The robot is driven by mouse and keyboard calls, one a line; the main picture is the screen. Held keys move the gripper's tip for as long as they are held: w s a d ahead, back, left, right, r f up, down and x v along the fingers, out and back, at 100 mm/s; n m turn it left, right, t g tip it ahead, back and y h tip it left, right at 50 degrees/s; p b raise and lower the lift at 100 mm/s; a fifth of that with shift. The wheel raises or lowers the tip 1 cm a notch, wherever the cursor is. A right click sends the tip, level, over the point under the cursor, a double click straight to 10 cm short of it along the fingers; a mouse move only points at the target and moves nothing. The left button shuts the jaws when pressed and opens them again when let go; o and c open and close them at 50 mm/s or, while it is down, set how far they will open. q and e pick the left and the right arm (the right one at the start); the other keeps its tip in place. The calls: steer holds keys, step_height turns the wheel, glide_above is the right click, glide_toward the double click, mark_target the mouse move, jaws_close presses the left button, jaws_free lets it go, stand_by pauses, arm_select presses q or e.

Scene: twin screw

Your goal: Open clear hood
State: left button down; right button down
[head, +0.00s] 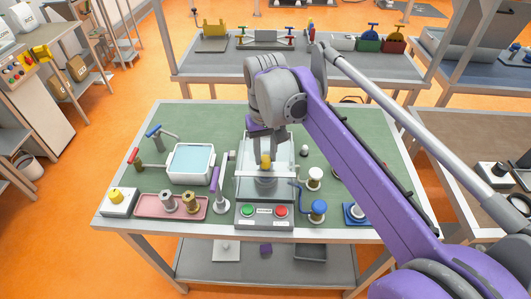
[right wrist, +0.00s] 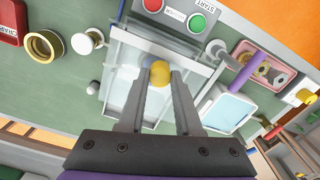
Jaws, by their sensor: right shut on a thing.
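The clear hood (head: 285,187) is a see-through cover at the middle of the green bench, behind a control panel with a green and a red button. A yellow knob (head: 266,161) shows at the hood, above a grey round part. My right gripper (head: 267,155) comes down from above, with its fingers on either side of the knob. In the right wrist view the yellow knob (right wrist: 160,73) sits between the fingertips, and the clear hood (right wrist: 118,75) shows around them. My right gripper is shut on the knob. My left gripper is not in view.
Left of the hood stand a purple-handled lever (head: 215,180), a white basin (head: 191,163) of light blue liquid and a pink tray (head: 172,206) with metal parts. To the right are a white spool-like part (head: 314,178) and a blue-topped part (head: 317,209).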

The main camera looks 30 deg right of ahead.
stand_by(0.3)
